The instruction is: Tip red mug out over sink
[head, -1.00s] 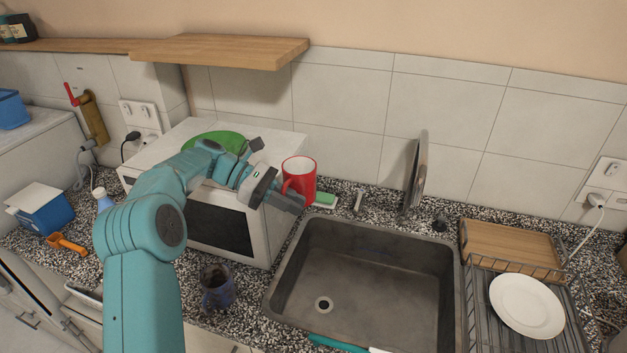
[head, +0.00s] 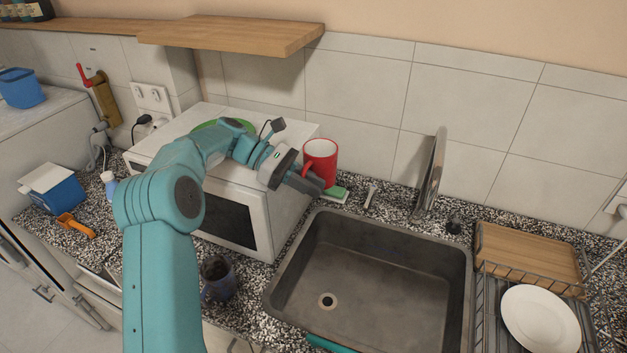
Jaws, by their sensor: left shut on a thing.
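The red mug (head: 322,156) is upright in the head view, behind the back left corner of the sink (head: 378,282). Its white inside shows at the top. My left gripper (head: 312,184) is shut on the red mug at its lower left side, where the fingers partly hide it. I cannot tell how high the mug is above the counter. The sink is empty, with its drain at the lower left. My right gripper is not in view.
A microwave (head: 228,220) stands left of the sink, under my left arm. A dark blue mug (head: 217,279) stands in front of it. A rack with a white plate (head: 540,320) is at right.

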